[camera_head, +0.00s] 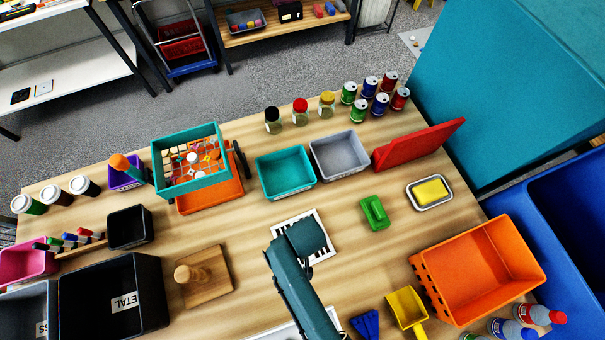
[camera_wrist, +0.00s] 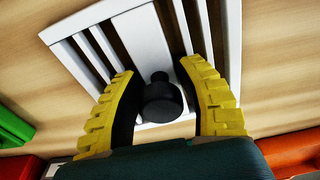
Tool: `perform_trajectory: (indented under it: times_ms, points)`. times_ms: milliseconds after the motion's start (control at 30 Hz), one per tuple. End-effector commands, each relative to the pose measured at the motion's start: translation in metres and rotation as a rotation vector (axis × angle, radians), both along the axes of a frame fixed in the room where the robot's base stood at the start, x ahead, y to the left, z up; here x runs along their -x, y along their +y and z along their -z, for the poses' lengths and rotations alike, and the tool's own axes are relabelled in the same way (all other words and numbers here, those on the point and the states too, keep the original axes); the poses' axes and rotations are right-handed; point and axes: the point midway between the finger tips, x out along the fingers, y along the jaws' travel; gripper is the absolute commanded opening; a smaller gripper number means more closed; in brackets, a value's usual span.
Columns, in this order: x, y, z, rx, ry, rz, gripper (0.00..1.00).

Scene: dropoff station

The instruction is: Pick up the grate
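The white slatted grate (camera_head: 288,226) lies flat on the wooden table in the head view, partly covered by my arm. In the wrist view the grate (camera_wrist: 140,42) fills the middle, with a round black knob (camera_wrist: 160,103) on it. My gripper (camera_wrist: 160,68) is over the grate, with its yellow ridged fingers apart on either side of the knob. A small gap seems to show between the knob and the fingers. In the head view my arm hides the fingers and the knob.
A green block (camera_head: 375,213) lies right of the grate, and a wooden board with a knob (camera_head: 205,277) lies to its left. A teal bin (camera_head: 286,172) and a grey bin (camera_head: 339,154) stand behind. An orange crate (camera_head: 478,270) stands at the right.

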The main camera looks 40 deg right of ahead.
Motion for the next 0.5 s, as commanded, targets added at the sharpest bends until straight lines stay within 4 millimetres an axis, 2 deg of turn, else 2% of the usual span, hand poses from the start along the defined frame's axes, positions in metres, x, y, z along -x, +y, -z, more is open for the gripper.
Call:
perform_trajectory:
  times_ms: [33,167,500]
  points:
    - [0.0000,0.0000,-0.0001,0.000,0.000,0.000,0.26]
    - [0.0001,0.0000,-0.0001,0.000,0.000,0.000,0.01]
    - [0.0005,0.0001,0.0006,-0.001,0.002,0.000,0.00]
